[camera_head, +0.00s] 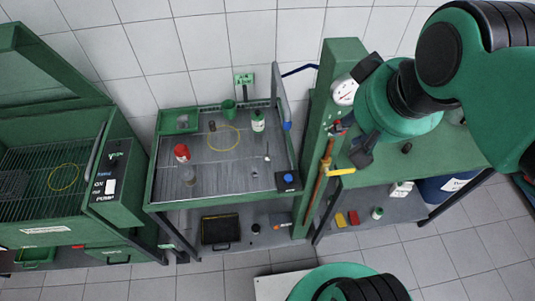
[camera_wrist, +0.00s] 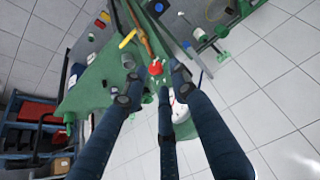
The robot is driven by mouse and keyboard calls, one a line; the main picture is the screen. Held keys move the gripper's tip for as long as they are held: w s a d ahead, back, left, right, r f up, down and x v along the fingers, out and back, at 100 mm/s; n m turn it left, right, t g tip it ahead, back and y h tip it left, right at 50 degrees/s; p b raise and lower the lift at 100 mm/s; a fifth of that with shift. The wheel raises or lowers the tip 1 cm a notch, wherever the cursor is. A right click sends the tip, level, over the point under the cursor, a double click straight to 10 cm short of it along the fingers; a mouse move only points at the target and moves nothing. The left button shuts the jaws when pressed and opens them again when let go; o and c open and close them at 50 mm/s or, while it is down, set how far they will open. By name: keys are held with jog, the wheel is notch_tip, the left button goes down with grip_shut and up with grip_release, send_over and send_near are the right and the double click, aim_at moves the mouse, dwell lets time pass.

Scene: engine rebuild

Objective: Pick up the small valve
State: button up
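A small pale, thin piece that may be the small valve (camera_head: 267,156) lies on the right part of the grey tray-topped bench (camera_head: 225,165) in the head view. It is too small to make out clearly. I cannot pick it out in the wrist view. My gripper (camera_head: 363,112) is at the upper right of the head view, well to the right of the bench, near the green column. In the wrist view my gripper (camera_wrist: 155,88) has its dark fingers spread, with nothing held between them.
A green column (camera_head: 328,140) with a white gauge (camera_head: 344,91) and a yellow-handled pipe (camera_head: 341,171) stands between my gripper and the bench. On the bench are a red-topped jar (camera_head: 182,153), a white bottle (camera_head: 258,121) and a green cup (camera_head: 229,108). A green washing cabinet (camera_head: 122,185) stands left.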

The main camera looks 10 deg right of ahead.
jog(key=w+a+r+m+g+p, duration=0.1)
jog(key=w+a+r, duration=0.1)
jog(key=w, duration=0.5)
jog(key=w+a+r+m+g+p, duration=0.1)
jog(key=w+a+r+m+g, duration=0.1)
jog(key=w, duration=0.5)
jog(key=m+g+p, duration=0.2)
jog(key=m+g, duration=0.1)
send_over(267, 155)
notch_tip(267, 155, down, 33)
jog(key=shift+w+d, duration=0.1)
jog(key=shift+w, duration=0.1)
jog(key=shift+f+b, duration=0.3)
jog(key=shift+f, duration=4)
jog(key=shift+f+b, duration=0.35)
jog(key=shift+f, duration=2.25)
